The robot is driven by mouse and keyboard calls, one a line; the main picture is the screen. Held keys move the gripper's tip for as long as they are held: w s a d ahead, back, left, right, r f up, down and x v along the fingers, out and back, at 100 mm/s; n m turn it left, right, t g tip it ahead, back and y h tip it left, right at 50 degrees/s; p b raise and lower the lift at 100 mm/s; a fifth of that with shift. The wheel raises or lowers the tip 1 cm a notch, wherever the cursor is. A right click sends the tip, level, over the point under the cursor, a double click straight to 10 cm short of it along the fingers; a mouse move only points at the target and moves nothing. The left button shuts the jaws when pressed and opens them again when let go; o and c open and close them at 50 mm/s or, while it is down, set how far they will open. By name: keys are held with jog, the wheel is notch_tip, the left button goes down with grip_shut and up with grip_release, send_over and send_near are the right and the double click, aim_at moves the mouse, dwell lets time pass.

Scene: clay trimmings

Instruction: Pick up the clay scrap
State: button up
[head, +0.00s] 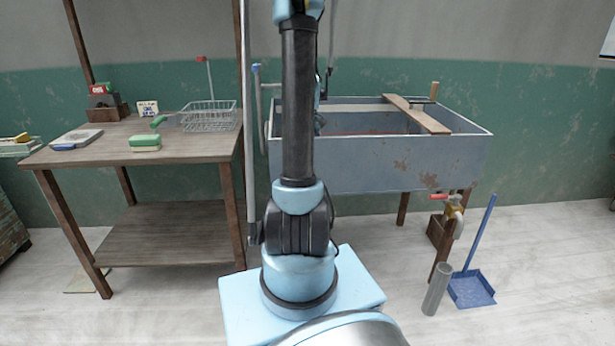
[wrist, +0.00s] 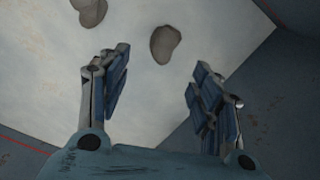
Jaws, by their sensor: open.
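A brown-grey clay scrap (wrist: 165,44) lies on the pale surface in the wrist view, ahead of the gap between my fingers and apart from them. A second brown-grey lump (wrist: 90,11) lies to its left, cut off by the top edge of the view. I cannot tell which of the two the task means. My gripper (wrist: 158,78) is open, with blue-padded fingers spread and nothing between them. In the head view my arm hides part of the sink, and neither lump can be made out there.
A blue-grey sink trough (head: 380,165) stands at the back wall, with a wooden board (head: 418,115) across it. A wooden table (head: 95,150) at left holds a wire basket (head: 208,118) and a green sponge (head: 145,142). A blue dustpan (head: 470,288) and a grey cylinder (head: 436,289) are on the floor.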

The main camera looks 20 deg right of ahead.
notch_tip(320, 180, down, 4)
jog(key=shift+r, duration=0.2)
jog(key=shift+w+a+f, duration=0.1)
jog(key=shift+a+f, duration=0.05)
jog(key=shift+f, duration=1.2)
jog(key=shift+a+f, duration=0.1)
jog(key=shift+f, duration=1.2)
jog(key=c, duration=1.2)
